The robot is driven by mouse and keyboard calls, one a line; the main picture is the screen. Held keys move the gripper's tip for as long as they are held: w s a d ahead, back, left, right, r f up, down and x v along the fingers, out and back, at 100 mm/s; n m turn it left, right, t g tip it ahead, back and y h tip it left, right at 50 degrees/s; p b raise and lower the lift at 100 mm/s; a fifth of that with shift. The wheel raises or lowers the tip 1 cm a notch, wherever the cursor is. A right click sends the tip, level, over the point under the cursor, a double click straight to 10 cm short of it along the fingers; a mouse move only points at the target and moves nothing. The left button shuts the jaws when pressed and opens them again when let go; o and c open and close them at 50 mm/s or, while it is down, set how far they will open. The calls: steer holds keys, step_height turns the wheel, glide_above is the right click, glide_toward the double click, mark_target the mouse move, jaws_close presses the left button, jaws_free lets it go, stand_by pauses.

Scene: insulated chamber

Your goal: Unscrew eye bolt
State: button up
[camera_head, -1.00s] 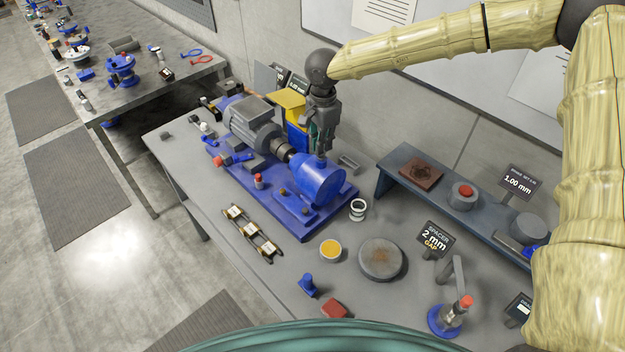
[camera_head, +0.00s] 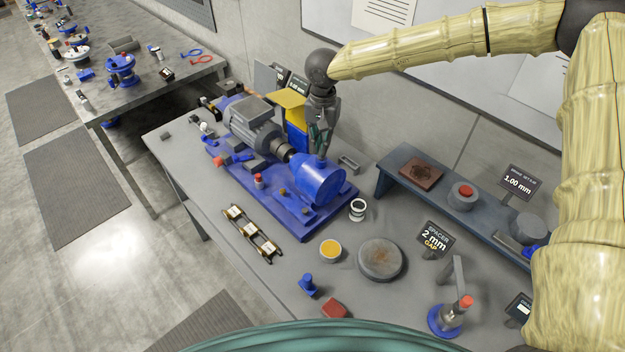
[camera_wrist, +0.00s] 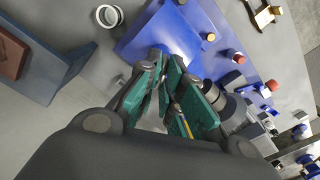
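My gripper (camera_head: 321,154) points down at the top of the round blue pump housing (camera_head: 322,184). In the wrist view the teal fingers of my gripper (camera_wrist: 166,58) converge, their tips close together with a narrow gap, over the blue housing (camera_wrist: 181,36). The eye bolt cannot be made out; the fingertips cover the spot on top of the housing. I cannot tell whether the fingers press on it.
A grey motor (camera_head: 250,123) sits left of the housing on the blue baseplate (camera_head: 300,222). A dark raised shelf (camera_head: 440,212) stands to the right. A white-rimmed ring (camera_head: 357,209), a yellow-topped tin (camera_head: 330,249) and a round grey disc (camera_head: 381,259) lie in front.

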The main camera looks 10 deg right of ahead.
steer(key=shift+o, duration=0.9)
steer(key=shift+r, duration=0.1)
steer(key=shift+r, duration=2.4)
